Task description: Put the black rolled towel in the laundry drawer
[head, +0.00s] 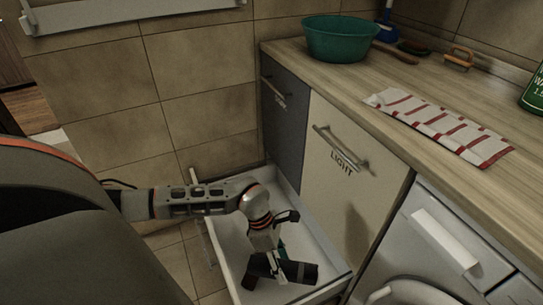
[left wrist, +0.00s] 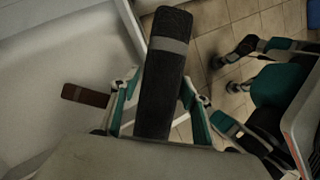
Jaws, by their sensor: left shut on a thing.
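The black rolled towel (head: 300,272) has a grey band, which shows clearly in the left wrist view (left wrist: 163,80). My left gripper (head: 272,262) is shut on it, with one finger on each side. In the head view the towel is over the open white drawer (head: 229,243), near its front right wall. In the left wrist view the towel overlaps the drawer's wall, with floor tiles beyond. I cannot tell its height above the drawer bottom. What looks like my right gripper (left wrist: 240,70) shows at the right of the left wrist view; its opening is unclear.
The DARK (head: 283,112) and LIGHT (head: 350,155) cabinet fronts and the washing machine (head: 440,240) stand to the right. The counter (head: 350,82) holds a green basin (head: 340,40) and a striped cloth (head: 440,128).

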